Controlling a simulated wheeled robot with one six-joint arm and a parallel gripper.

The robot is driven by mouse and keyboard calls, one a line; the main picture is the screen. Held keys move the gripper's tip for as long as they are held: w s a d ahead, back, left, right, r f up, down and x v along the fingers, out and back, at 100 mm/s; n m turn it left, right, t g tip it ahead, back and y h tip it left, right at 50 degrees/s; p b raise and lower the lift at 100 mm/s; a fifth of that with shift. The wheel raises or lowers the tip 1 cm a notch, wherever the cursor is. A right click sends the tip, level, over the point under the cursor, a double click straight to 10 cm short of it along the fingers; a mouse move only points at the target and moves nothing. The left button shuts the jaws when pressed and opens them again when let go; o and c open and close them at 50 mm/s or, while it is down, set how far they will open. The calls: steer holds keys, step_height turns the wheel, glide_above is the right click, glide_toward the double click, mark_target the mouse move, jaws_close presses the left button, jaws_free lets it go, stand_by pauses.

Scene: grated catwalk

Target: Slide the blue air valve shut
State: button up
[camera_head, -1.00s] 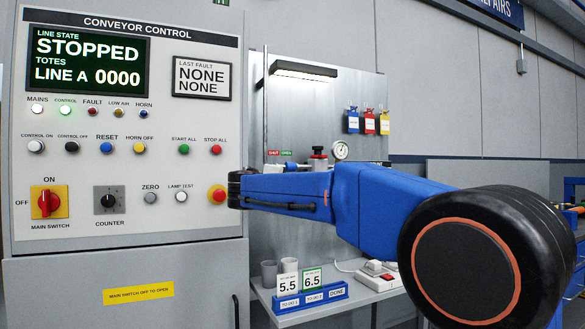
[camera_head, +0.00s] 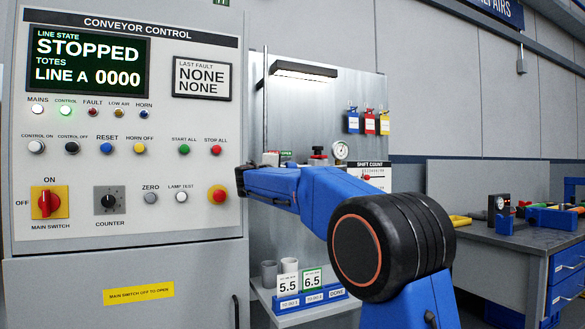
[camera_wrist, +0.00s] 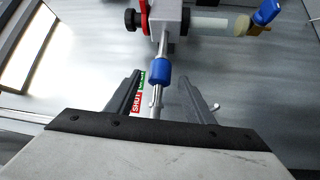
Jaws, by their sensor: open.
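In the wrist view a blue sleeve (camera_wrist: 161,72), which looks like the air valve's slide, sits around a thin metal pipe below a grey metal block (camera_wrist: 166,18). A red and green label (camera_wrist: 138,95) lies beside the pipe; its red part reads SHUT. My gripper (camera_wrist: 161,82) is open, with one finger on each side of the pipe near the sleeve. I cannot tell whether a finger touches it. In the head view my arm hides the blue sleeve and my fingertips. The green part of the label (camera_head: 286,155) shows just above my arm.
The conveyor control cabinet (camera_head: 125,150) stands close on the left of my arm. A pressure gauge (camera_head: 340,150) and hanging blue, red and yellow tags (camera_head: 369,122) are on the back panel. A shelf below holds cups and number cards (camera_head: 288,283). A workbench (camera_head: 530,236) stands at right.

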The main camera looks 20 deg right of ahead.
steer(key=f+x, duration=0.1)
steer(key=x, duration=0.6)
steer(key=shift+w+d+r, duration=0.2)
steer(key=shift+d+r, duration=0.1)
steer(key=shift+r, duration=0.2)
steer(key=shift+c, duration=0.6)
